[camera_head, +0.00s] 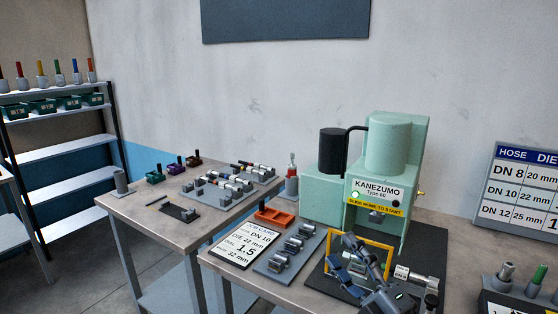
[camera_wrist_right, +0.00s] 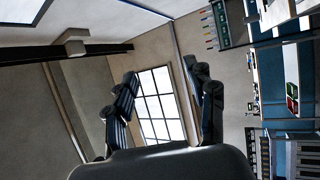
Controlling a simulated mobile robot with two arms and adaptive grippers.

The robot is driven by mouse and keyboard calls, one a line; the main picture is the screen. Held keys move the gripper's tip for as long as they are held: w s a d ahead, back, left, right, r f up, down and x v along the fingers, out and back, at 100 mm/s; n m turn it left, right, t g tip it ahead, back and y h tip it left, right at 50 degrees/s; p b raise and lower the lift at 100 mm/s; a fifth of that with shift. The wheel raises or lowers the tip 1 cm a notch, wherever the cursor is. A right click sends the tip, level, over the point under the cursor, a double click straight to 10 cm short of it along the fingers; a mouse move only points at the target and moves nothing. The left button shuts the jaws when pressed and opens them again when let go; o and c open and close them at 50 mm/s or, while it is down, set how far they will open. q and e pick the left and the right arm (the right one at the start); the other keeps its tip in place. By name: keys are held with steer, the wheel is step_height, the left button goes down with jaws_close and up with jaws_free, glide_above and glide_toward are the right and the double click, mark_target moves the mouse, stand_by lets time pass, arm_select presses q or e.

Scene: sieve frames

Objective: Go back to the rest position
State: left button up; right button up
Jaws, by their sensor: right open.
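My right gripper (camera_head: 347,256) shows at the lower middle right of the head view, in front of the green Kanezumo press (camera_head: 385,150). Its dark fingers are apart with nothing between them. In the right wrist view the same gripper (camera_wrist_right: 165,100) has its two fingers spread, with a window and bare wall beyond them. In the head view it overlaps the yellow frame (camera_head: 375,240) at the press; whether it touches it I cannot tell. My left gripper is not in either view.
A second table (camera_head: 140,215) holds a rack of fittings. A shelf (camera_head: 60,155) stands at far left. A hose chart (camera_head: 520,190) is at right.

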steer(key=s+d+f+m+g+h, duration=0.35)
steer(key=d+f+m+h, duration=0.2)
steer(key=f+m, duration=0.4)
steer(key=s+d+f+m+g+h, duration=0.2)
steer(key=s+d+f+m+h, duration=0.25)
steer(key=f+m+h, duration=0.45)
steer(key=s+a+f+m+g+y, duration=0.1)
steer(key=s+f+g+y, duration=0.1)
steer(key=s+f+g, duration=0.6)
steer(key=s+a+f+m+g+y, duration=0.15)
steer(key=s+f, duration=0.45)
steer(key=s, duration=0.7)
step_height(320, 180, down, 26)
steer(key=g, duration=0.2)
steer(key=s+d+f, duration=0.1)
steer(key=s+f, duration=0.7)
steer(key=s+d+f+n+g, duration=0.1)
steer(key=s+d+f, duration=0.1)
steer(key=s+f, duration=0.6)
steer(key=shift+s+d, duration=0.25)
steer(key=shift+s, duration=0.45)
